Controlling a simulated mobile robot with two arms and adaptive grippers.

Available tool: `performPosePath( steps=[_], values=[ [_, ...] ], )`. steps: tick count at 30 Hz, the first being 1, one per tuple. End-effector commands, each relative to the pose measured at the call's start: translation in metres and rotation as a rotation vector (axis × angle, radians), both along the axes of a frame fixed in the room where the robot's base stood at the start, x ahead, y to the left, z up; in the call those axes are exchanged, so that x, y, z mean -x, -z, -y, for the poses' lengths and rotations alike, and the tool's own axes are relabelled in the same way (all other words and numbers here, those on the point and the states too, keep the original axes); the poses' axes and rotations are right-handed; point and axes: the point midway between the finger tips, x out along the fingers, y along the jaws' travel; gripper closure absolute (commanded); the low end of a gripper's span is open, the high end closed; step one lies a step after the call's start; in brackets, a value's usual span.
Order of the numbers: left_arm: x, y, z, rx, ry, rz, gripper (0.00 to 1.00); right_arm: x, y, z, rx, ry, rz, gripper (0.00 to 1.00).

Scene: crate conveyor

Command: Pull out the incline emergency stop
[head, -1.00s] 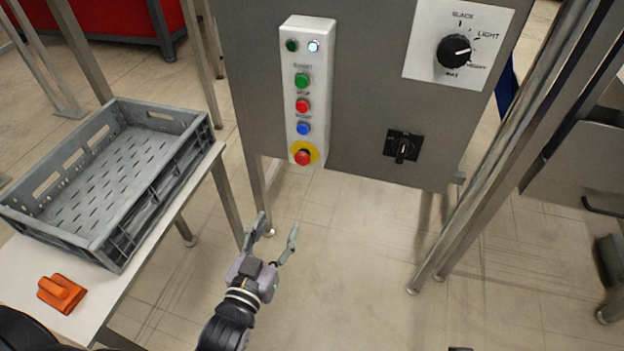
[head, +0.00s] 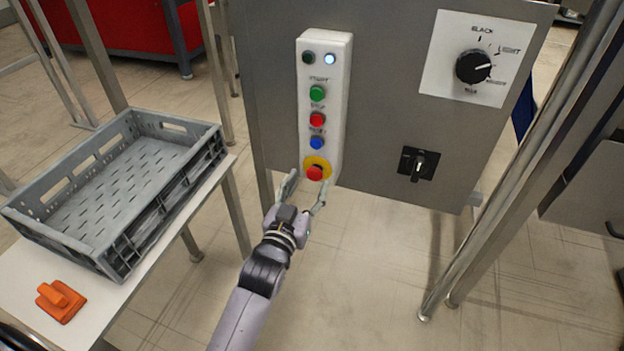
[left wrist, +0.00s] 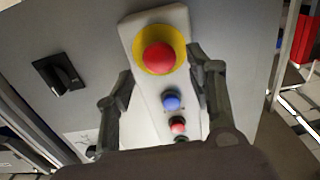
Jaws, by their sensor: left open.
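The emergency stop is a red mushroom button (head: 315,173) on a yellow disc, at the bottom of a white control box (head: 340,110) on a grey panel. In the left wrist view the red button (left wrist: 160,57) shows large at the top middle. My left gripper (head: 306,190) is open, with its fingers pointing up at the button from just below it in the head view. In the left wrist view its fingers (left wrist: 163,85) stand on either side of the white box. I cannot tell whether they touch anything. The right gripper is not in view.
Above the stop are blue (head: 316,143), red (head: 317,119) and green (head: 317,93) buttons. A black rotary switch (head: 418,164) and a dial (head: 473,66) sit to the right. A grey crate (head: 110,245) and an orange object (head: 61,301) are on a white table at left.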

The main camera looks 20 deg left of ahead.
Motion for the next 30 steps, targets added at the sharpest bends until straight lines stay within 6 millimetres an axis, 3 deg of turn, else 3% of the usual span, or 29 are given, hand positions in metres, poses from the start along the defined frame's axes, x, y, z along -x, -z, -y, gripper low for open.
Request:
performPosePath(
  steps=[7, 18, 30],
  values=[
    [-0.030, 0.000, 0.001, 0.001, 0.000, 0.001, 0.50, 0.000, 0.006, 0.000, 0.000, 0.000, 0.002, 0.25],
    [-0.035, 0.000, 0.001, 0.001, 0.000, -0.001, 0.50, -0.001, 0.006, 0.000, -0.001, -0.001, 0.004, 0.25],
    [-0.034, 0.000, 0.001, 0.000, 0.000, -0.001, 0.77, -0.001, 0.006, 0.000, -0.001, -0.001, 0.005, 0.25]
  ],
)
